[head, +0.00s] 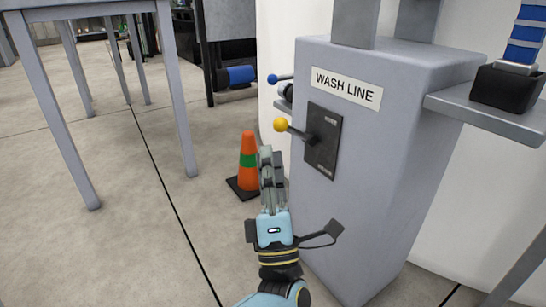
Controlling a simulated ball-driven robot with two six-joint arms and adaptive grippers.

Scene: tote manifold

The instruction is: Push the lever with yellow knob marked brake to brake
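A lever with a yellow knob (281,125) sticks out to the left from a dark plate (323,141) on the side of a grey cabinet (395,150). The plate has small labels near its top and bottom, too small to read. The lever points outward, near the middle of the plate's height. My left gripper (271,153) is just below the knob, pointing up, with a small gap visible between fingertips and knob. Its fingers look close together with nothing between them. My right gripper is not in view.
A "WASH LINE" sign (346,88) is above the plate. A lever with a blue knob (272,79) sticks out behind. An orange cone (248,160) stands on the floor behind my gripper. A shelf with a black bin (506,90) is at right, a grey table (62,115) at left.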

